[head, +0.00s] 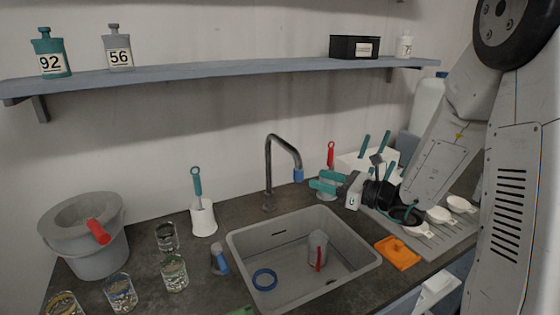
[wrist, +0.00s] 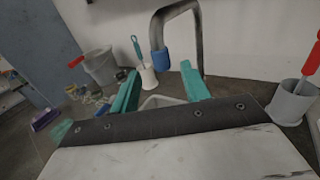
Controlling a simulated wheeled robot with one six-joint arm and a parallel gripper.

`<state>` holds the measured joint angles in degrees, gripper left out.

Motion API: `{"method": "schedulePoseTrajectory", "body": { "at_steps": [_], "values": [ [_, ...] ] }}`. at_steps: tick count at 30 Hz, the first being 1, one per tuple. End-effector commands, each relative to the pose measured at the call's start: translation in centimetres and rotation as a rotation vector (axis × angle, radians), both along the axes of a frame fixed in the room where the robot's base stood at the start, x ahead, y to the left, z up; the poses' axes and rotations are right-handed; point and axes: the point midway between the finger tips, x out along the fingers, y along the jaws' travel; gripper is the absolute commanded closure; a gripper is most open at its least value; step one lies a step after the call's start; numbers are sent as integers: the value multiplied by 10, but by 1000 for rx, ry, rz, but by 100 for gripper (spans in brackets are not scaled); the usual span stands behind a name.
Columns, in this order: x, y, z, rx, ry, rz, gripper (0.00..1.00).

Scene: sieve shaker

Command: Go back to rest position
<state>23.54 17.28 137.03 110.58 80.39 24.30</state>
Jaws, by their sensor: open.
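My gripper (head: 318,181) is in the air behind the right back corner of the sink, to the right of the faucet. Its two teal fingers are spread apart with nothing between them. In the wrist view my gripper (wrist: 160,68) also shows open and empty, with the fingers pointing toward the faucet (wrist: 178,30). My arm comes in from the right side of the head view and bends down to the gripper.
The faucet (head: 270,160) stands behind the sink (head: 240,244). A holder with a red-handled brush (head: 331,154) is close to my gripper. A drying rack (head: 462,232) with dishes lies right. Glasses and a grey bucket (head: 98,259) stand left. A shelf (head: 200,72) runs above.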

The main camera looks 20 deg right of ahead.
Motion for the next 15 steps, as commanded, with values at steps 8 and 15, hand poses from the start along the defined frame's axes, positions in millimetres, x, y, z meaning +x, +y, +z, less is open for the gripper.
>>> {"method": "schedulePoseTrajectory", "body": {
  "at_steps": [8,15],
  "values": [
    [-41,30,-23,-197,-23,225,54],
    [-157,77,-18,-655,-212,795,54]
  ]
}}
